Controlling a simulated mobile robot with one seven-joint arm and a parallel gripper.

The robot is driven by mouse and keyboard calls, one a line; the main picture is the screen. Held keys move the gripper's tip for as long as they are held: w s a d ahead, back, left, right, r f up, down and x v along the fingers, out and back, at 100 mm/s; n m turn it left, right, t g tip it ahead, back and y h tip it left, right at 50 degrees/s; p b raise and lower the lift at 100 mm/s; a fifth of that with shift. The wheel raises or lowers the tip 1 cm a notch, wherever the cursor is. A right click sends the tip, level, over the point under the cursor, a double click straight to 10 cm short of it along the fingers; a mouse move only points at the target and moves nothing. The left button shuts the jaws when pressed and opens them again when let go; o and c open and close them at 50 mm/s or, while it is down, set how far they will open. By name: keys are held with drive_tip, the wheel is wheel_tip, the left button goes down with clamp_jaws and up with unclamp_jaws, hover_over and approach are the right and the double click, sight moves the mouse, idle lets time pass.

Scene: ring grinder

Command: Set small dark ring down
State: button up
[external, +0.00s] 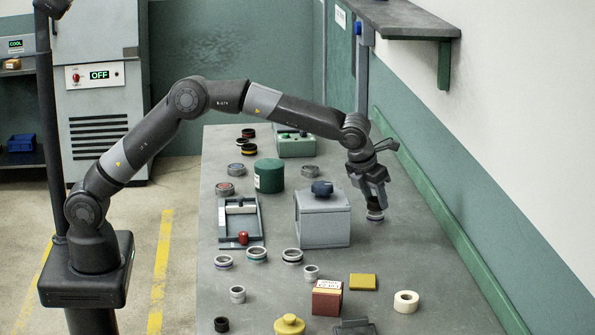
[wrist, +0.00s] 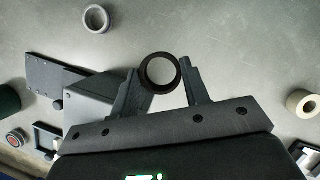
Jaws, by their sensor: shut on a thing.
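My gripper (external: 373,196) is at the right side of the grey table, to the right of the grey box with a blue knob. In the wrist view its two fingers (wrist: 160,78) are closed on either side of a small dark ring (wrist: 160,56). The ring's opening faces the camera and bare table shows through it. In the external view the held ring (external: 375,217) shows below the fingertips, with a thin purplish band, close to the tabletop. I cannot tell whether it touches the table.
The grey box (external: 323,222) stands close to the left of my gripper. A cream roll (external: 406,301), a yellow block (external: 362,281) and a red-brown box (external: 327,298) are nearer the camera. Several rings (external: 256,254) lie to the left. The table around the held ring is clear.

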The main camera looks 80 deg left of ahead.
drive_tip(key=a+n, duration=0.3)
drive_tip(key=a, duration=1.9)
hover_over(362, 195)
drive_tip(key=shift+g+y, duration=0.3)
drive_tip(key=shift+y, duration=0.1)
drive_tip(key=f, duration=0.6)
drive_tip(key=shift+s+d+f, duration=0.15)
drive_tip(key=shift+d+f, duration=0.1)
drive_tip(key=shift+d, duration=0.1)
drive_tip(key=shift+a+f, duration=0.3)
drive_tip(key=shift+f, duration=1.9)
drive_tip(key=o, duration=1)
drive_tip(key=shift+f, duration=0.15)
drive_tip(key=v, duration=1.2)
drive_tip(key=shift+r, duration=0.25)
